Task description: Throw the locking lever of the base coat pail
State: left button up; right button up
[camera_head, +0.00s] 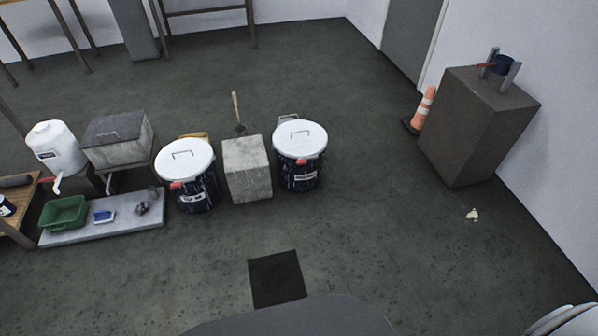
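Two dark blue pails with white lids stand on the floor, one on each side of a grey concrete block. The left pail (198,194) has a red lever (176,185) at the front left of its rim. The right pail (299,177) has a red lever (302,161) at the front of its rim. Both carry a small white label, too small to read surely, so I cannot tell which is the base coat pail. Whether each lever is locked is also unclear. Neither of my grippers is in view.
The concrete block (247,168) stands between the pails. At left are a white container with a spout (56,148), a lidded grey box (118,140) and a green tray (64,212). A traffic cone (424,108) and dark pedestal (467,135) stand right. Floor in front is mostly clear.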

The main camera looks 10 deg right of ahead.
aim_at(301, 161)
jog(key=z, duration=1.45)
jog(key=i, duration=2.55)
jog(key=u, duration=1.05)
jog(key=i, duration=0.5)
jog(key=u, duration=0.35)
